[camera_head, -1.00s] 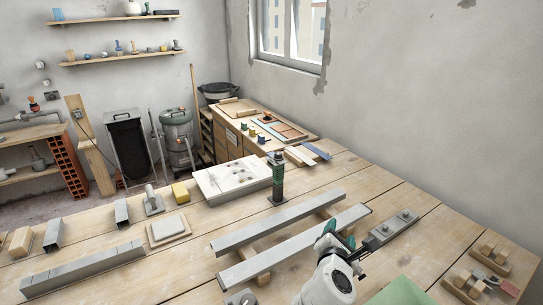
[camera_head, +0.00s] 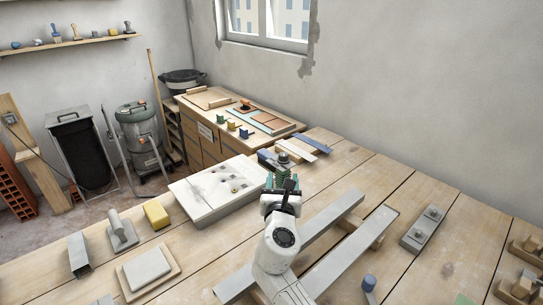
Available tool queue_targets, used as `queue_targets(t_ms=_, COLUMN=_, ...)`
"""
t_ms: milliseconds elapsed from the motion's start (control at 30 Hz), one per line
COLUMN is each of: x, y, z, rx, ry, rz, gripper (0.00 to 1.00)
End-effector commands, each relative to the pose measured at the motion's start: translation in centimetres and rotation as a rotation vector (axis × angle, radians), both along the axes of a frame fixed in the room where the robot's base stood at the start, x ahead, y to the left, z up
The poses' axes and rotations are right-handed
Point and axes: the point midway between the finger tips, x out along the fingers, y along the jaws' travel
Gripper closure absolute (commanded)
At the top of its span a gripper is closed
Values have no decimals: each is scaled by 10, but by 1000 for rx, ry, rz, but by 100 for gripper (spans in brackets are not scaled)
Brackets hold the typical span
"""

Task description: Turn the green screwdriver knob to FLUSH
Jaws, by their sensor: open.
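The green screwdriver knob (camera_head: 284,172) stands upright on the workbench, with a dark round top. My gripper (camera_head: 282,184) is in front of it in the head view, fingers open with teal parts beside the knob. The fingers overlap the knob in the picture, and I cannot tell whether they touch it. My gripper hides the knob's lower part and its base. No FLUSH mark is readable.
A white slab with dark holes (camera_head: 188,191) lies left of the knob. Two long grey bars (camera_head: 340,212) lie to the right and front. A grey block with two studs (camera_head: 422,234) is further right. A yellow block (camera_head: 157,215) is at left.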

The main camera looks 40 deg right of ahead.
Motion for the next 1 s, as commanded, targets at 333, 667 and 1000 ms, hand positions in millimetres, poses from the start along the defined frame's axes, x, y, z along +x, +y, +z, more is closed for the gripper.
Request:
queue_targets(t_ms=333, x=30, y=-28, z=-3, rx=-7, ry=0, rz=-1, gripper=43)
queue_targets(t_ms=667, x=69, y=-64, z=-2, rx=-6, ry=0, rz=0, gripper=43)
queue_targets(t_ms=1000, x=79, y=-74, z=0, rx=-5, ry=2, rz=1, gripper=43)
